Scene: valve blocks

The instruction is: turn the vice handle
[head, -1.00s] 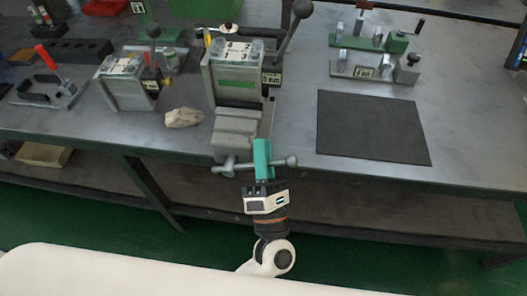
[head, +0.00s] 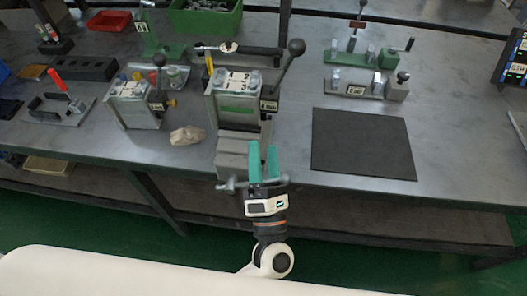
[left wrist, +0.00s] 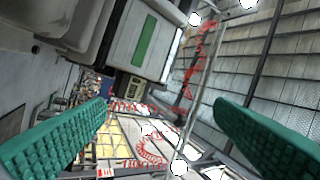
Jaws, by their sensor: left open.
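The vice (head: 232,142) stands at the table's front edge, with a grey body and a numbered block on top. Its vice handle (head: 228,185) is a grey cross bar with knobbed ends low at the front. The bar's left end shows; its middle is hidden behind my left gripper. My left gripper (head: 263,151) has green fingers, spread apart and pointing up in front of the vice. In the left wrist view the fingers (left wrist: 160,125) are wide apart with nothing between them, and the vice body (left wrist: 140,38) fills the upper left. My right gripper is not in view.
A long lever with a dark knob (head: 296,47) rises beside the vice. A tan rock (head: 187,135) and a smaller numbered block (head: 131,105) lie to its left. A dark mat (head: 363,143) lies to its right. Green fixtures (head: 385,58) stand at the back right.

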